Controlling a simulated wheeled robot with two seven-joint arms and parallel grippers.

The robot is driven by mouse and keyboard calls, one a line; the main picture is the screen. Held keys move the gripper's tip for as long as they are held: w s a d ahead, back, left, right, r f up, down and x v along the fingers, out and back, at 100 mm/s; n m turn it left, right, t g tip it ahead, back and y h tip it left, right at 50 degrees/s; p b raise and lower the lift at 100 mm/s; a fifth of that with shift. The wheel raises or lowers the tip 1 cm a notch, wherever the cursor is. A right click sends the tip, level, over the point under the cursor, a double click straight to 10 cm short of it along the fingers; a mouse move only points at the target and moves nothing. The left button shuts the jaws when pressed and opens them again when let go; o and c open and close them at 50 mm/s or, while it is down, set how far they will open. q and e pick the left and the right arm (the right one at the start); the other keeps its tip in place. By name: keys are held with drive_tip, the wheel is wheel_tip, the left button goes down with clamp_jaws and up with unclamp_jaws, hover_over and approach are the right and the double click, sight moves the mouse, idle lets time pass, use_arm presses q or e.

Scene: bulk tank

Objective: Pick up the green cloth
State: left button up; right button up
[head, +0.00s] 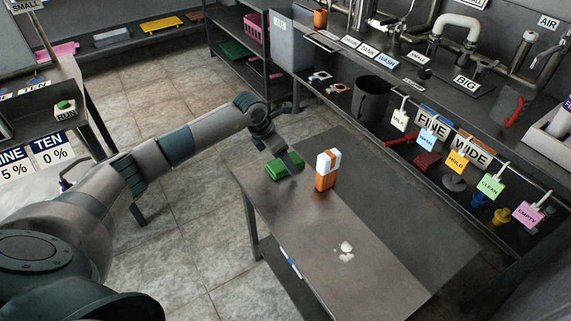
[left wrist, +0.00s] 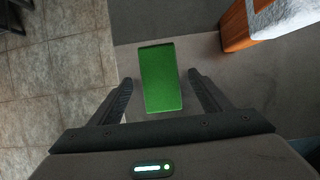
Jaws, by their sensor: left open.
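The green cloth (head: 284,167) is a small folded green block lying on the grey table (head: 330,228) near its far left edge. In the left wrist view the green cloth (left wrist: 160,78) lies between and just beyond my open fingers. My left gripper (head: 288,160) is at the cloth in the head view, its fingers close to the cloth's right end. In the left wrist view my left gripper (left wrist: 163,92) has one finger on each side of the cloth, with gaps visible. Whether the fingers touch the table cannot be told. My right gripper is not in view.
An orange and white container (head: 327,170) stands on the table just right of the cloth; it also shows in the left wrist view (left wrist: 240,27). Shelving with hanging tags stands right.

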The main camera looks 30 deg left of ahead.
use_arm(q)
drive_tip(key=shift+w+d+f, duration=0.1)
drive_tip(key=shift+w+f, duration=0.15)
drive_tip(key=shift+f, duration=0.35)
drive_tip(key=c, duration=1.1)
drive_tip(key=shift+r, duration=0.15)
drive_tip(key=shift+c, duration=0.2)
wheel_tip(320, 180, up, 10)
